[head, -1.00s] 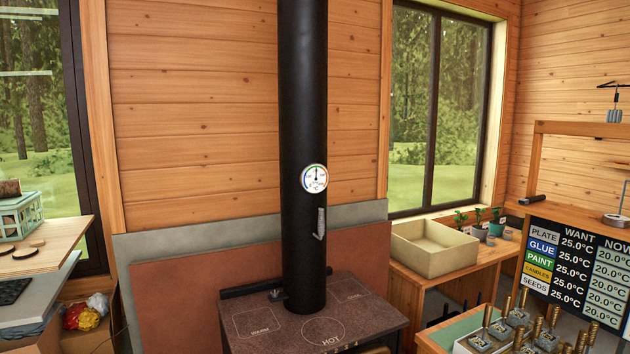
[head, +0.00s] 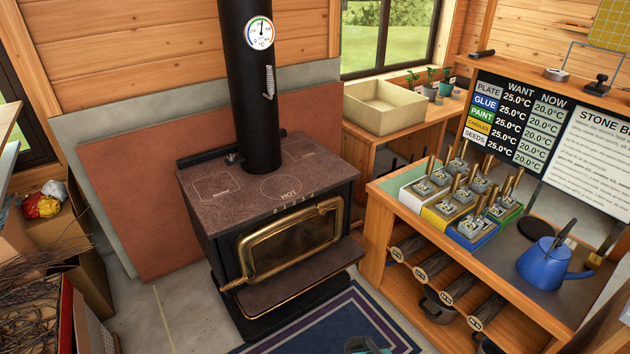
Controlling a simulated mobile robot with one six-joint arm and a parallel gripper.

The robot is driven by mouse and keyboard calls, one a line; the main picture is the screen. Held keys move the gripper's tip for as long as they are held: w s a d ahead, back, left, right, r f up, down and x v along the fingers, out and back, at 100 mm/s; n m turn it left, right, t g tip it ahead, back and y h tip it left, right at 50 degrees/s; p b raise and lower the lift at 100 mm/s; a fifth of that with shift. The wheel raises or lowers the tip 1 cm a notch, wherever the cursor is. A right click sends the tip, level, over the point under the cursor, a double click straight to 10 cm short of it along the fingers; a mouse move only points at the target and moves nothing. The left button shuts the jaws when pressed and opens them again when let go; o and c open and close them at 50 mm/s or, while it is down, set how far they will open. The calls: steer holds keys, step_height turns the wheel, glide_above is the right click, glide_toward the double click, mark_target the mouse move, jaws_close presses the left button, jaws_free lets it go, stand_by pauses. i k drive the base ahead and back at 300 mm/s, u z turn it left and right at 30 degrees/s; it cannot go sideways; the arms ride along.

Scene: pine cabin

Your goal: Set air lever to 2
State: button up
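The black wood stove (head: 275,240) stands left of centre in the head view, its brass-framed door (head: 290,245) shut. A row of small marks (head: 296,204) runs along the front edge of its top, below the word HOT; they are too small to read. I cannot make out a lever tagged as air. A coiled metal handle (head: 269,82) hangs on the flue pipe (head: 250,110), under a round dial gauge (head: 259,32). Another coiled handle (head: 235,285) sits at the door's lower left. My gripper's fingers do not show; a grey and teal piece at the bottom edge may be mine.
A striped rug (head: 335,325) lies before the stove. A wooden bench (head: 375,235) with weights, a blue kettle (head: 548,262) and logs stands close on the right. Boxes (head: 75,240) and a crate of twigs (head: 40,310) line the left. Bare floor shows between.

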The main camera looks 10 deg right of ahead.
mark_target(322, 211)
steer(key=u, duration=0.45)
steer(key=k, duration=1.35)
steer(key=u, duration=0.5)
steer(key=i, duration=1.75)
steer(key=u, duration=0.1)
